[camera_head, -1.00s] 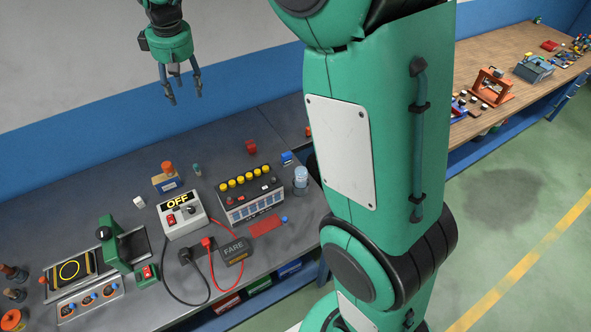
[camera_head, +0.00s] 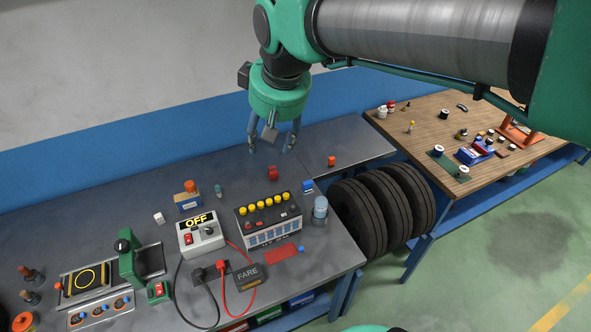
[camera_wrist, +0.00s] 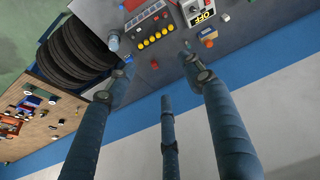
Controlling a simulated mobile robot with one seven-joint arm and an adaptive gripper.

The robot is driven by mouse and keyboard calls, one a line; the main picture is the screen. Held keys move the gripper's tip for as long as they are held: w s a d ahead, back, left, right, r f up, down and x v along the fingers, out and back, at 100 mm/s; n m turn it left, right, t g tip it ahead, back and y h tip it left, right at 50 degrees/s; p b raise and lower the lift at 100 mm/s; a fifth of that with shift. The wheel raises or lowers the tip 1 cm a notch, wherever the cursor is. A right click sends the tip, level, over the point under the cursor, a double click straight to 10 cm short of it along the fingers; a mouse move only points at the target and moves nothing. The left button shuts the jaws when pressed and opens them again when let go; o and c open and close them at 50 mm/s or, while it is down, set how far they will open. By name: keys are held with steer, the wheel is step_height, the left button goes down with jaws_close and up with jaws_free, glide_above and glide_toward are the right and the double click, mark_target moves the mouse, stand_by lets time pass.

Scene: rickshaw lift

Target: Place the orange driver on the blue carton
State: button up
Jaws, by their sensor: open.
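A tan-and-blue carton (camera_head: 187,206) stands on the grey bench, left of centre in the head view; it also shows near the top of the wrist view (camera_wrist: 206,34).
A control box marked OFF (camera_head: 201,236) stands in front of the carton. A yellow-knobbed unit (camera_head: 267,217), red block (camera_head: 272,172), blue block (camera_head: 307,186) and small orange block (camera_head: 331,161) stand to the right. Tyres (camera_head: 375,210) fill the gap beside the wooden table (camera_head: 440,115).

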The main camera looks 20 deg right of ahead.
steer(key=s+d+f+m, duration=0.1)
steer(key=s+f, duration=0.1)
steer(key=s, duration=0.6)
steer(key=s+d+f+m+t, duration=0.1)
steer(key=s+d+f, duration=0.1)
steer(key=s, duration=0.6)
steer(key=shift+s+f+m, duration=0.3)
steer(key=shift+s+f, duration=0.05)
steer(key=shift+f, duration=0.35)
steer(key=shift+f, duration=0.1)
step_height(320, 180, down, 14)
steer(key=b, duration=1.4)
